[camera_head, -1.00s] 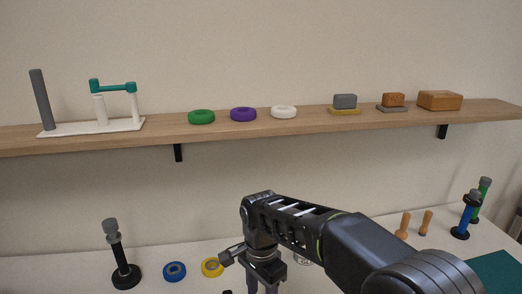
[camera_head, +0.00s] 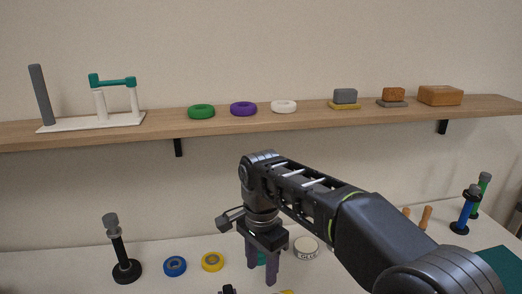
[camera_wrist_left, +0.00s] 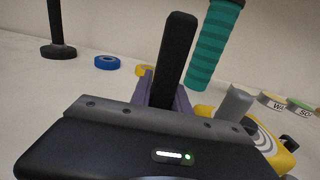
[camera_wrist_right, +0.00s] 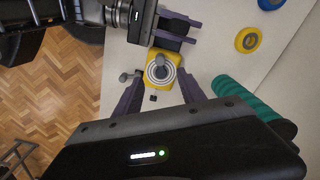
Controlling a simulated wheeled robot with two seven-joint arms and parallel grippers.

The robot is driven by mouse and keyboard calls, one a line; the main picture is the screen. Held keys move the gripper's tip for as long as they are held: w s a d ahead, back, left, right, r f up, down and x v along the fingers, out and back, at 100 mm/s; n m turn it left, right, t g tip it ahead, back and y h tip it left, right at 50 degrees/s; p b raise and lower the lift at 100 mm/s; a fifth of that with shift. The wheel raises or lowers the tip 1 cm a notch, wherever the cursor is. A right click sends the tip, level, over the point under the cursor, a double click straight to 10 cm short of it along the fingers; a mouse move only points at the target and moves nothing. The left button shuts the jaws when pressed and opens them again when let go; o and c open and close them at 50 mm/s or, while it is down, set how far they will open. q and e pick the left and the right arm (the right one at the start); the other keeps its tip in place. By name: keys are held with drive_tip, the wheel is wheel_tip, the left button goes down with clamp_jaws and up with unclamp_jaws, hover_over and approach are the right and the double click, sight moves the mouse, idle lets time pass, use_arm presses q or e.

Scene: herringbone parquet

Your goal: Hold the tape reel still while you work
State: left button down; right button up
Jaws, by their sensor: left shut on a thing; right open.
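The tape reel, a yellow body with a white spiral face (camera_wrist_right: 161,71), shows in the right wrist view and at lower right in the left wrist view (camera_wrist_left: 265,143). A grey knob (camera_wrist_right: 127,76) sticks out beside it. My left gripper (camera_wrist_right: 180,31) is shut on a black bar (camera_wrist_left: 176,55); I cannot tell how the bar joins the reel. My right gripper (camera_wrist_right: 159,95) is open, its fingers apart on either side of the reel's near end in the picture, with no contact visible. It also shows in the head view (camera_head: 261,268), above the table.
A teal ribbed cylinder (camera_wrist_right: 248,101) is close to my right gripper. Blue (camera_head: 175,266) and yellow (camera_head: 212,261) rings, a round tin (camera_head: 306,247) and a black stand (camera_head: 125,255) are on the white table. A wooden shelf (camera_head: 210,128) runs along the wall.

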drive_tip(key=shift+f, duration=2.35)
drive_tip(key=shift+c, duration=0.4)
drive_tip(key=shift+f, duration=4)
drive_tip(key=shift+c, duration=0.4)
drive_tip(key=c, duration=0.7)
drive_tip(key=shift+c, duration=0.2)
